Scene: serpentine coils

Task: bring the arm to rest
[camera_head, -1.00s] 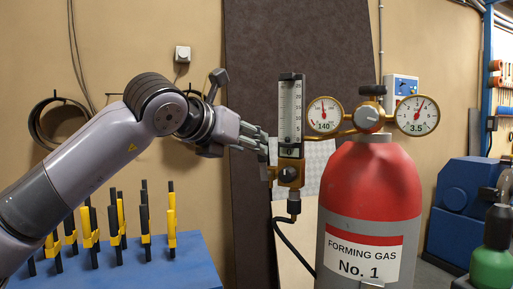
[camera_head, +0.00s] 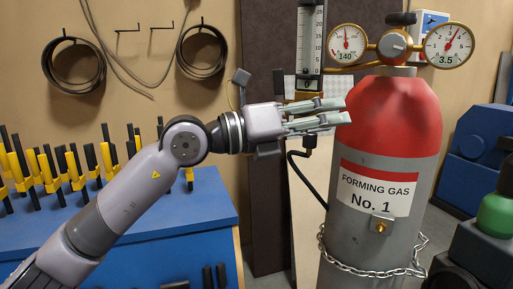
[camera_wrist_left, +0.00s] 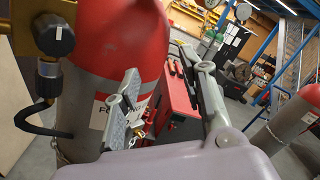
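My left arm comes in from the left in the head view. Its gripper (camera_head: 338,110) is in front of the flowmeter's lower end and the red shoulder of the gas cylinder (camera_head: 385,125). In the left wrist view the two fingers of my left gripper (camera_wrist_left: 165,95) stand wide apart with nothing between them. The cylinder, labelled "FORMING GAS No. 1", also shows there on the left (camera_wrist_left: 115,40). I cannot tell from the head view whether the fingertips touch the cylinder. My right gripper is not in view.
The flowmeter (camera_head: 310,40) and the gauges (camera_head: 347,44) stand above my gripper. A black hose (camera_head: 305,185) hangs below. A chain (camera_head: 370,272) wraps the cylinder. A blue bench (camera_head: 205,205) with yellow and black clamps is at left. A green cylinder (camera_head: 495,212) stands at right.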

